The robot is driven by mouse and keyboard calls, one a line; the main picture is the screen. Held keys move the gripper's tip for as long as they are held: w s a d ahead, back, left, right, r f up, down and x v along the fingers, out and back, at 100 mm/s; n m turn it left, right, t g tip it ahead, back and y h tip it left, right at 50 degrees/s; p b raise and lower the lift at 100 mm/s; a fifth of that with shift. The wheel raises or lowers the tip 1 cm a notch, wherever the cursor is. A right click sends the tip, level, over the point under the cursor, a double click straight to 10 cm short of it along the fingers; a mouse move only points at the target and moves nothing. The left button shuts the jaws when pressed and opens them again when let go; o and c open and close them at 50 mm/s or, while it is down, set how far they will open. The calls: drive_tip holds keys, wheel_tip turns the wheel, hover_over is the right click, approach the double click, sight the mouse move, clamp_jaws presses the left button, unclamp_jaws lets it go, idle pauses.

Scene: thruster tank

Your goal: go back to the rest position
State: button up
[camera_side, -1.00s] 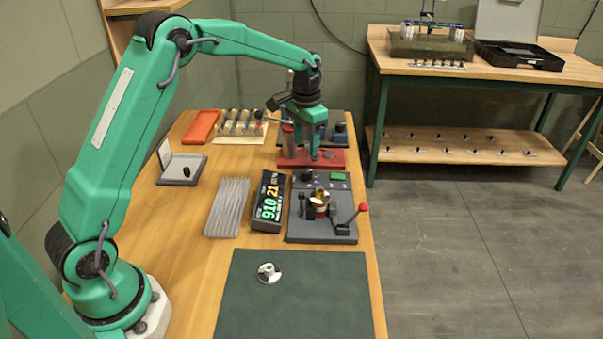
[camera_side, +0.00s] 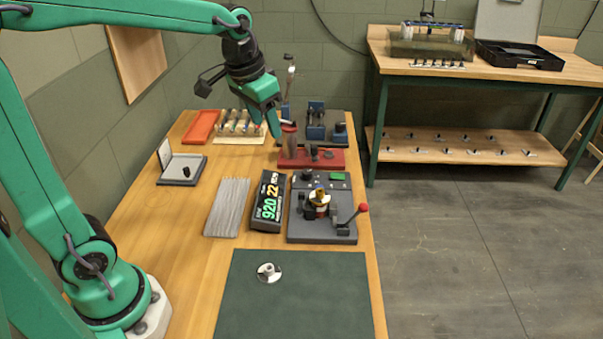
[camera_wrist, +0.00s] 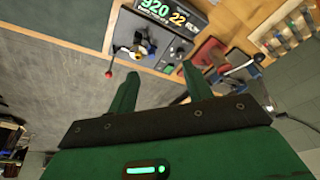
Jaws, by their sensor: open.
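No rest marker shows in either view.
On the bench stand a grey fixture with a red-knobbed lever (camera_side: 335,230), a display reading 920 and 22 (camera_side: 268,200), a ribbed grey plate (camera_side: 228,207), an orange tray (camera_side: 201,127) and a dark green mat (camera_side: 292,300). A white flanged part (camera_side: 268,272) lies on the mat.

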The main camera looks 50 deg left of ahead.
drive_tip(key=s+d+f+t, duration=0.1)
drive_tip(key=s+d+t, duration=0.1)
drive_tip(key=s, duration=1.3)
drive_tip(key=shift+s+d+f+n+t, duration=0.15)
drive_tip(key=shift+s+n+t, duration=0.15)
